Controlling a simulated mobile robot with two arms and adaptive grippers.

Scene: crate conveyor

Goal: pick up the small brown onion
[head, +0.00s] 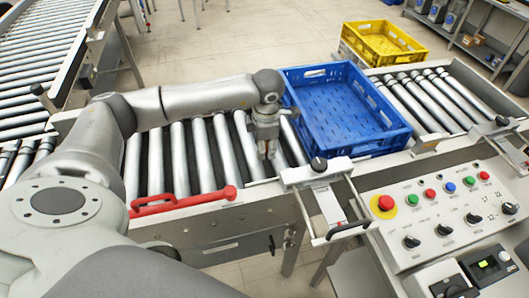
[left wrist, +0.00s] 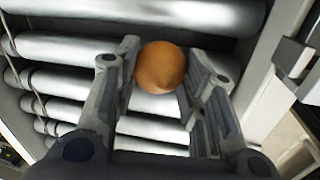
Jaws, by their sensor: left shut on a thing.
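The small brown onion (left wrist: 161,67) shows in the left wrist view as a round orange-brown ball between my two fingertips. My left gripper (head: 267,152) is shut on it, with one finger on each side. It points down over the metal rollers (head: 201,155), just left of the blue crate. In the head view I cannot make out the onion at the fingertips. I cannot tell whether it touches the rollers below. My right gripper is not in view.
The empty blue crate (head: 288,92) sits on the conveyor right of my gripper. A yellow crate (head: 347,40) stands behind it. A red handle (head: 183,200) lies along the front rail. A control panel (head: 398,268) with buttons is at the front right.

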